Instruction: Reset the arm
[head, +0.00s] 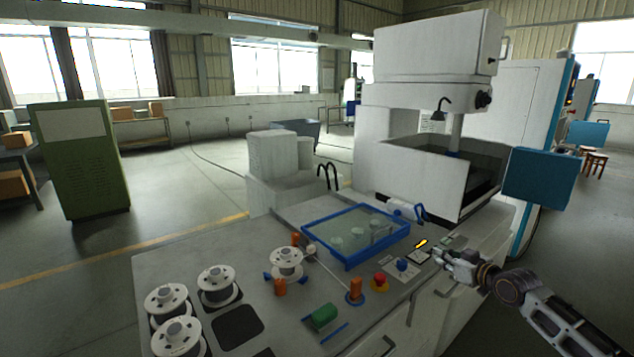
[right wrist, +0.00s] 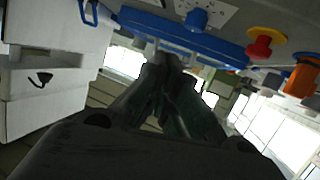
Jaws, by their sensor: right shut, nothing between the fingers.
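My right gripper (head: 440,256) comes in from the right in the head view, beside the front right edge of the machine's grey worktop (head: 215,262). Its fingers are shut and hold nothing. In the right wrist view, the dark closed fingers (right wrist: 166,68) meet in front of the panel parts. A red button (head: 379,279) on a yellow base and a blue knob (head: 402,265) lie to the left of the gripper in the head view; the red button (right wrist: 262,43) and blue knob (right wrist: 197,18) also show in the wrist view. My left gripper is not in view.
A blue-framed glass tray (head: 346,264) sits on the worktop. Several white spools (head: 219,284) stand at the left, and a green block (head: 322,317) lies near the front. A white machine (head: 433,45) rises behind, with a blue box (head: 540,178) at right. Open floor lies right.

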